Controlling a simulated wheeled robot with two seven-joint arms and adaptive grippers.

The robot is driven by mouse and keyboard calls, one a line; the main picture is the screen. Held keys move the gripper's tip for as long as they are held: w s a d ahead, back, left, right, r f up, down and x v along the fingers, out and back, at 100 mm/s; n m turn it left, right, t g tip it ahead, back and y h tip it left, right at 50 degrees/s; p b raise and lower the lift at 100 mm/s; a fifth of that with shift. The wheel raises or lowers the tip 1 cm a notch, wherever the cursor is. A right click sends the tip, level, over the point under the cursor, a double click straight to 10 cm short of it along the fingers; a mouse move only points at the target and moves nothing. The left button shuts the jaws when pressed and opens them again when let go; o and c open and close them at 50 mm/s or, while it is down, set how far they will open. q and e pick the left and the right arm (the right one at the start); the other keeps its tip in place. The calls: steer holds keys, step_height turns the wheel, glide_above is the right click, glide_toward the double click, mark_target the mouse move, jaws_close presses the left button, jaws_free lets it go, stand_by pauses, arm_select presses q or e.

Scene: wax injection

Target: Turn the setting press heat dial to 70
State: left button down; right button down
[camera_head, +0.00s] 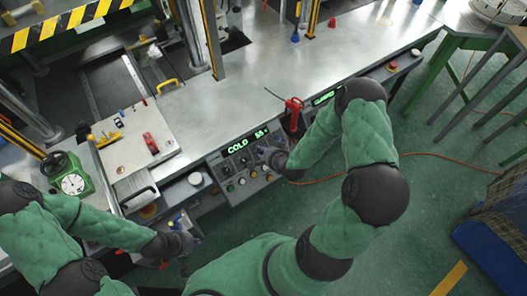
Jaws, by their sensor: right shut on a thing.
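The setting press control panel (240,172) is on the front of the steel bench, with several knobs and buttons. Its green display (247,141) reads COLD and a number that looks like 55. My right gripper (279,160) is at the panel's right side, shut on what appears to be the heat dial. The gripper hides the dial and its markings. My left gripper (190,242) is low at the left, in front of the bench and away from the panel. Its fingers are too small and dark to tell open from shut.
A red-handled tool (293,106) stands on the bench just behind the panel. A second green display (324,97) is to the right, partly behind my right arm. A green device with a round gauge (72,184) is at the left. The bench top (310,60) is mostly clear.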

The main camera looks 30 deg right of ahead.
steer(key=m, duration=0.5)
steer(key=shift+p, duration=0.3)
steer(key=m, duration=0.4)
steer(key=shift+m+p, duration=0.3)
steer(key=shift+p, duration=0.1)
steer(key=m, duration=0.4)
steer(key=shift+r+p, duration=0.1)
steer(key=shift+p, duration=0.3)
steer(key=shift+w+m+p, duration=0.1)
steer(key=shift+m+p, duration=0.3)
steer(key=shift+m, duration=1.7)
steer(key=c, duration=1)
jaws_free()
steer(key=shift+o, duration=0.2)
